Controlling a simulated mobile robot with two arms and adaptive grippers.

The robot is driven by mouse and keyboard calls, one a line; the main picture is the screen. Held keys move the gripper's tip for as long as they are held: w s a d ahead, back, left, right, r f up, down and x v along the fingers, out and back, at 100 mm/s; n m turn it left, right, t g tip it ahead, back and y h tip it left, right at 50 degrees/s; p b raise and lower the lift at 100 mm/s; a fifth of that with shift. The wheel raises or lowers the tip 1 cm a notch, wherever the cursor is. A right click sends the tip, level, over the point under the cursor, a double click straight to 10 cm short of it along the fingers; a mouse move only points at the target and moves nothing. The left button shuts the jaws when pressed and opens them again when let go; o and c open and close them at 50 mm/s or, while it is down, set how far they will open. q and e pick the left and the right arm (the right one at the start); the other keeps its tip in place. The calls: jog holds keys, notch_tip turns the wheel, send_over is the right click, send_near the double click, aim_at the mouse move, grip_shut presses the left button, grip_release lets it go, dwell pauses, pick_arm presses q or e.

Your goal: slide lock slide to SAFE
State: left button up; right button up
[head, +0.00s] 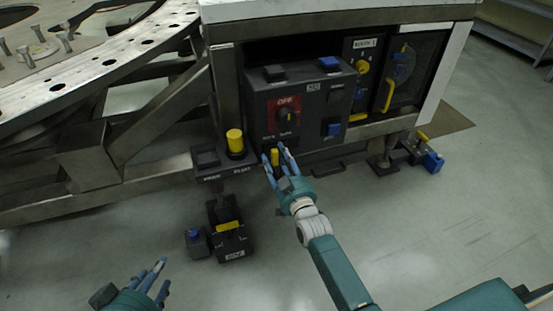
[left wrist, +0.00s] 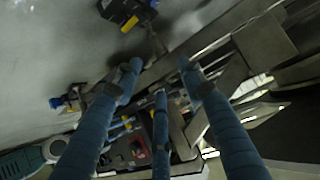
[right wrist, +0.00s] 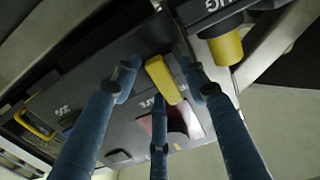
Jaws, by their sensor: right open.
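The lock slide is a small yellow block (head: 275,157) low on the front of a dark control box (head: 258,105). Small lettering above it is too blurred to read surely. My right gripper (head: 276,152) is open at the slide, its fingers spread around it. In the right wrist view the yellow block (right wrist: 162,80) shows between the open fingertips; I cannot tell whether they touch it. My left gripper (head: 156,270) is open and empty, low at the left above the floor. In the left wrist view its fingers (left wrist: 160,80) are spread with nothing between them.
The box carries a red OFF panel with a knob (head: 288,115) and blue buttons (head: 329,64). A yellow cylinder (head: 235,141) stands just left of the slide. A pedal unit (head: 232,242) is on the floor below.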

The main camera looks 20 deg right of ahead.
pick_arm(q)
jog(key=shift+w+d+r+t, duration=0.15)
jog(key=shift+w+r+t, duration=0.15)
jog(key=shift+w+r, duration=0.1)
pick_arm(e)
jog(key=shift+w, duration=0.3)
grip_shut()
jog(key=shift+w+d, duration=0.1)
jog(key=shift+d, duration=2.05)
pick_arm(q)
jog(key=shift+s+a+f+g, duration=0.25)
jog(key=shift+s+f+g, duration=0.15)
jog(key=shift+s+f, duration=0.2)
jog(key=shift+s+a+f+g, duration=0.25)
jog(key=shift+s+f+g, duration=0.15)
jog(key=shift+s+f, duration=0.15)
pick_arm(e)
jog(key=shift+c, duration=1.4)
grip_release()
jog(key=shift+d, duration=0.1)
jog(key=shift+o, duration=1.4)
jog(key=shift+d, duration=0.1)
pick_arm(q)
jog(key=shift+d, duration=0.1)
jog(key=shift+r, duration=0.1)
